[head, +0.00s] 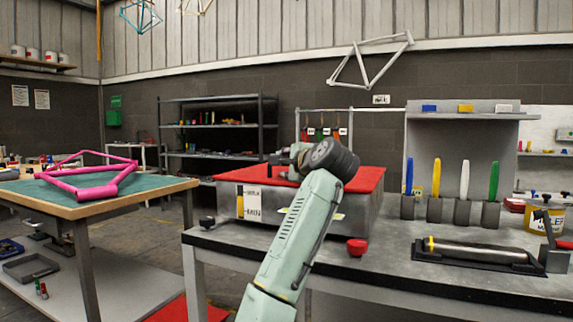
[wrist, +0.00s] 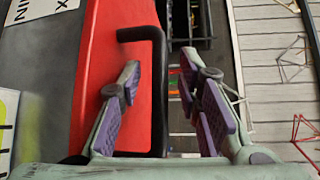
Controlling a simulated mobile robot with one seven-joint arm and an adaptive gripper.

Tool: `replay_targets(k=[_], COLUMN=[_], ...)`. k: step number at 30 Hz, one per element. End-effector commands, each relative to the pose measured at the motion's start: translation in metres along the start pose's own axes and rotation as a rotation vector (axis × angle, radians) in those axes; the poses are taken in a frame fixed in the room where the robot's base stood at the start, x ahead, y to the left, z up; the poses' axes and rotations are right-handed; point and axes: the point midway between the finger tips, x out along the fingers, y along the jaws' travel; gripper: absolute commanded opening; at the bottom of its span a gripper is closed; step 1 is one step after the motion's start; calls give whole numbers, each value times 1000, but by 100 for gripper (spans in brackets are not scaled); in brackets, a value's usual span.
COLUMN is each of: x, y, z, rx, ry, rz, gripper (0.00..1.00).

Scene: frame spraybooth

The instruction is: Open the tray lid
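The tray is a grey metal box (head: 355,212) on the workbench in the head view, with labels on its front. Its red lid (head: 370,180) lies flat on top and looks shut. In the wrist view the red lid (wrist: 112,60) fills the left part, with a black bar handle (wrist: 158,75) at its edge. My gripper (wrist: 165,98) is open, with purple-padded fingers on either side of the handle and gaps showing between pads and bar. In the head view my arm covers part of the box and lid, and the fingers are hard to make out.
A red knob-like object (head: 357,246) sits in front of the box. To the right stand several coloured-handled tools (head: 436,178) and a metal cylinder in a black cradle (head: 478,252). A pink frame (head: 88,180) lies on a separate table at left.

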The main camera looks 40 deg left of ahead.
Motion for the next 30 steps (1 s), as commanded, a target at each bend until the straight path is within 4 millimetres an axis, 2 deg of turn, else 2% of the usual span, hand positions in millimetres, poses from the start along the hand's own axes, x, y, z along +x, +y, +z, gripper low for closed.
replay_targets(k=[3,17,30], x=[0,0,0], y=[0,0,0], z=[0,0,0], rx=[0,0,-1], ry=[0,0,0], rz=[0,0,1], gripper=[31,1,0])
